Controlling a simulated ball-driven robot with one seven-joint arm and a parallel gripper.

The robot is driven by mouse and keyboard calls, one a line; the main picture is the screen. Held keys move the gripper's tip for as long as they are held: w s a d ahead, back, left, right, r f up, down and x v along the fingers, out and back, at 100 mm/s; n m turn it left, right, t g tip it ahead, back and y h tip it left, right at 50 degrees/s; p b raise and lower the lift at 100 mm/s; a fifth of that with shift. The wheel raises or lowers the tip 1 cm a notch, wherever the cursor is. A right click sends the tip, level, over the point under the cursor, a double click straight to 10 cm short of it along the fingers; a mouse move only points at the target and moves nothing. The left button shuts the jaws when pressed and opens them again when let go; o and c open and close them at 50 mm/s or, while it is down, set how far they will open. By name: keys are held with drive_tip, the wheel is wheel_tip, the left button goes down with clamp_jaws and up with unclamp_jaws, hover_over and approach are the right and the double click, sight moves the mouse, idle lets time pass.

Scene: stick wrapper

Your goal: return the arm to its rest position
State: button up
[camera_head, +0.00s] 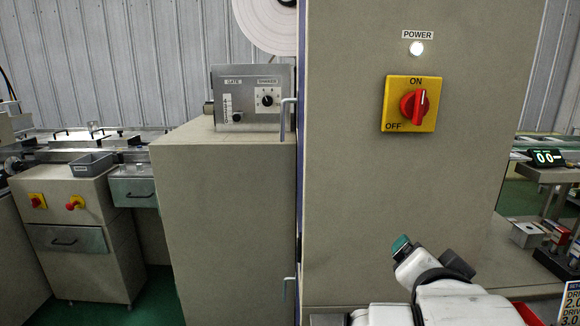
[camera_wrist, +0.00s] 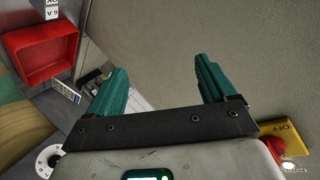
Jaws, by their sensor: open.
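My arm shows at the lower right of the head view, in front of the tall beige cabinet (camera_head: 345,200). A green tip of my gripper (camera_head: 400,243) shows there, below the yellow switch plate (camera_head: 388,118). In the wrist view my gripper (camera_wrist: 163,75) has its two green fingers wide apart with nothing between them. The red rotary switch (camera_head: 415,105) has its handle upright, toward ON. The white power lamp (camera_head: 416,48) above it looks lit. A corner of the yellow plate (camera_wrist: 285,135) shows at the lower right of the wrist view.
A grey control box (camera_head: 252,97) sits on a lower beige cabinet (camera_head: 225,200) at left. A red bin (camera_wrist: 42,50) shows at upper left of the wrist view. A bench with a digital display (camera_head: 547,158) stands at right. Green floor (camera_head: 160,295) shows at lower left.

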drive_tip(key=s+d+f+n+g+p, duration=0.1)
drive_tip(key=s+d+f+n+g, duration=0.15)
drive_tip(key=f, duration=0.45)
drive_tip(key=s+d+f+n+g+p, duration=0.1)
drive_tip(key=s+d+f+n, duration=0.2)
drive_tip(key=f, duration=0.4)
drive_tip(key=s+f+n+g+y+p, duration=0.1)
drive_tip(key=s+f+g, duration=0.3)
drive_tip(key=s+f, duration=0.5)
drive_tip(key=s+d+f+n+g+y+p, duration=0.1)
drive_tip(key=s+f+n+g+y, duration=0.2)
drive_tip(key=s+f, duration=0.6)
drive_tip(key=s+n+g, duration=0.1)
drive_tip(key=s, duration=0.7)
drive_tip(key=shift+f, duration=0.15)
drive_tip(key=shift+d, duration=0.1)
